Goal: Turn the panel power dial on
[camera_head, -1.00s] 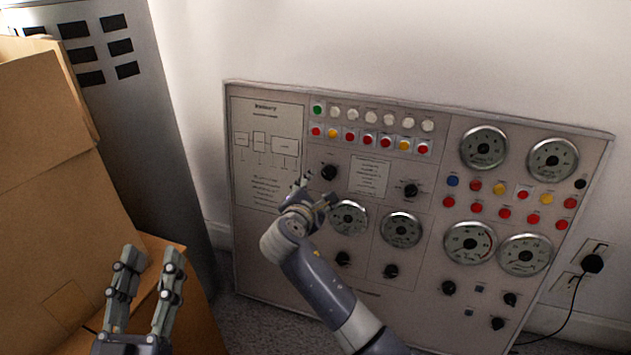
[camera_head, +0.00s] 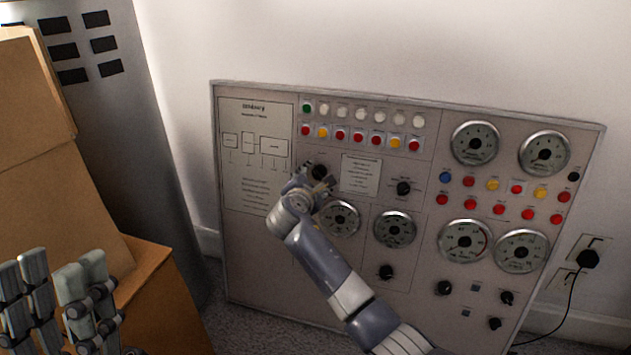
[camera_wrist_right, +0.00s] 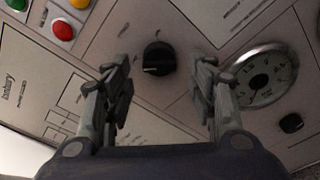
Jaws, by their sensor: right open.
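The grey control panel (camera_head: 260,265) leans against the wall in the head view. A black dial (camera_head: 319,171) sits at its upper left, below the rows of coloured lights, partly covered by my right gripper (camera_head: 317,184). In the right wrist view, the black dial (camera_wrist_right: 158,58) lies ahead, between and beyond the fingertips of my right gripper (camera_wrist_right: 164,72), which is open and empty; I see no contact. My left gripper (camera_head: 58,268) is open and empty at the lower left, in front of the cardboard boxes.
Round gauges (camera_head: 340,218) and other black knobs (camera_head: 403,188) are close to the right of my right gripper. Cardboard boxes (camera_head: 60,185) and a grey cabinet (camera_head: 125,120) stand at left. A plug with a cable (camera_head: 588,259) is at the wall on the right.

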